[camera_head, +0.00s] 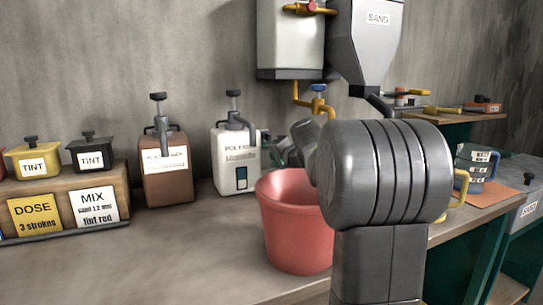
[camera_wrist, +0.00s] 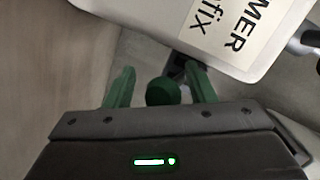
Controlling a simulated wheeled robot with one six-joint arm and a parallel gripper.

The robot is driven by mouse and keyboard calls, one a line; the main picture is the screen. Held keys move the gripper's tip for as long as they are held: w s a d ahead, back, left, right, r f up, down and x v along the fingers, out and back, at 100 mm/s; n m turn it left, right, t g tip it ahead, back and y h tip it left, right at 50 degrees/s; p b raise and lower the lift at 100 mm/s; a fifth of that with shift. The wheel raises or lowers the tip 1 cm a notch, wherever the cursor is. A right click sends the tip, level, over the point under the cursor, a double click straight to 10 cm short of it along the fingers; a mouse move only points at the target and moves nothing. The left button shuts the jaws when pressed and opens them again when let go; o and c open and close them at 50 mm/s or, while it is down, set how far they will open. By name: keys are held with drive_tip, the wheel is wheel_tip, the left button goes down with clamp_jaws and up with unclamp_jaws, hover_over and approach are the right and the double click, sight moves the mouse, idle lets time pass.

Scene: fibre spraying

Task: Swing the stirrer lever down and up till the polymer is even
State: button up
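The white polymer container (camera_head: 226,178) stands on the bench at centre-left in the head view, with a black knob and a grey spout on top. In the wrist view its white body (camera_wrist: 155,18) fills the top, with part of its label readable. My gripper (camera_wrist: 160,72) has two green fingers standing apart. A round dark green knob (camera_wrist: 163,92), which looks like the stirrer lever's end, lies between them, with a gap on each side. The lever's shaft is not clearly visible. In the head view my arm hides most of my gripper. The polymer inside is not visible.
A red bucket (camera_head: 290,232) stands in front of the polymer container, close to my arm. A brown container (camera_head: 165,182) stands to its left. A grey sand hopper (camera_head: 366,45) hangs above. A grey-blue labelled mug (camera_head: 477,165) is at right. The bench front left is clear.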

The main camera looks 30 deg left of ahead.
drive_tip(key=shift+r, duration=0.15)
wheel_tip(320, 180, up, 9)
drive_tip(key=p, duration=0.4)
drive_tip(key=shift+r, duration=0.2)
drive_tip(key=shift+w+r, duration=0.1)
drive_tip(key=shift+r, duration=0.35)
drive_tip(key=shift+w, duration=0.1)
drive_tip(key=shift+d, duration=0.15)
drive_tip(key=shift+s+d+r+p, duration=0.4)
drive_tip(key=shift+s+d+r, duration=0.25)
drive_tip(key=shift+s+r, duration=0.1)
drive_tip(key=s+d+r+p, duration=0.3)
drive_tip(key=s+d+r, duration=0.1)
drive_tip(key=d+r, duration=0.4)
drive_tip(key=shift+s+d+r, duration=0.25)
drive_tip(key=shift+s+d, duration=0.05)
drive_tip(key=shift+d, duration=0.15)
